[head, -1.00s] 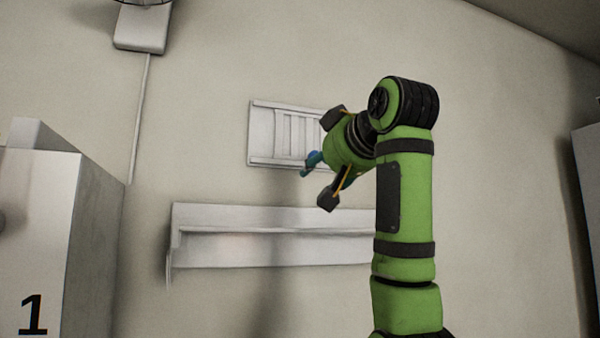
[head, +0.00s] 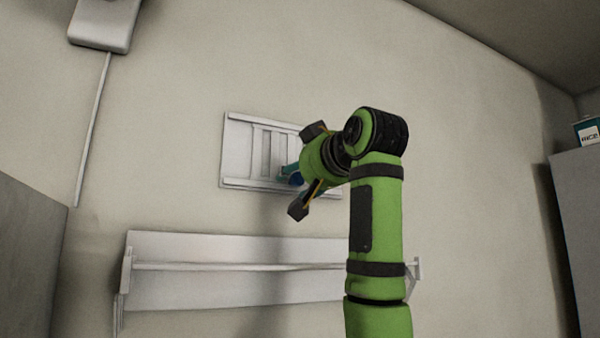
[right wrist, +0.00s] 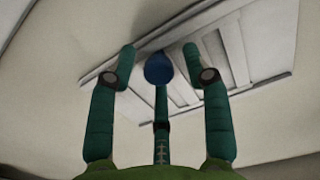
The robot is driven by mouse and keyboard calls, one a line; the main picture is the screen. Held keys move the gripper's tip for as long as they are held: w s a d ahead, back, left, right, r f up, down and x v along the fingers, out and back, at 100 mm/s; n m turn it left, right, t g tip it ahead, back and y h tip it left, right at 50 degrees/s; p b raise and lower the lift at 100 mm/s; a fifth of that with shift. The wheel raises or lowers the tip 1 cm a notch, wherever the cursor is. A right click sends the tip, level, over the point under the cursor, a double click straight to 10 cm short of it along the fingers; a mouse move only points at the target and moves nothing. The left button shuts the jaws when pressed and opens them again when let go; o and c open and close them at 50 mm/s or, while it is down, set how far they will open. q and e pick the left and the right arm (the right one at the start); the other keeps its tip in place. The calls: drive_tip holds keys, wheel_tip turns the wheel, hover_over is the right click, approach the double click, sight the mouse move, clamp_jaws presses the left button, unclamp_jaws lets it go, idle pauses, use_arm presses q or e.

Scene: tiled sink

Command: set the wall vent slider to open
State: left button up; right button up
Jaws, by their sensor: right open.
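The white wall vent (head: 238,152) is a slatted rectangular plate on the wall. Its right part is hidden behind my right gripper in the head view. In the right wrist view the vent (right wrist: 265,93) spans the upper middle, with slats and a frame. My right gripper (head: 292,176) is open and close in front of the vent's right half. Whether any finger touches the vent, and the slider's position, I cannot tell. My left gripper is not in view.
A white wall rail or shelf (head: 200,267) runs below the vent, behind my right arm. A white box with a cable (head: 105,25) hangs at upper left. Grey cabinets stand at left (head: 30,255) and right (head: 580,220). The wall around the vent is clear.

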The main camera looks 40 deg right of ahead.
drive_tip(key=shift+s, duration=0.15)
clamp_jaws()
drive_tip(key=shift+w+a+r, duration=0.1)
drive_tip(key=shift+w+a, duration=0.05)
drive_tip(key=shift+a, duration=0.4)
drive_tip(key=shift+w+a+r, duration=0.1)
drive_tip(key=shift+w+a, duration=0.05)
drive_tip(key=shift+a, duration=0.35)
drive_tip(key=shift+c, duration=1.1)
unclamp_jaws()
drive_tip(key=shift+o, duration=1.1)
drive_tip(key=v, duration=1.2)
drive_tip(key=shift+a, duration=0.25)
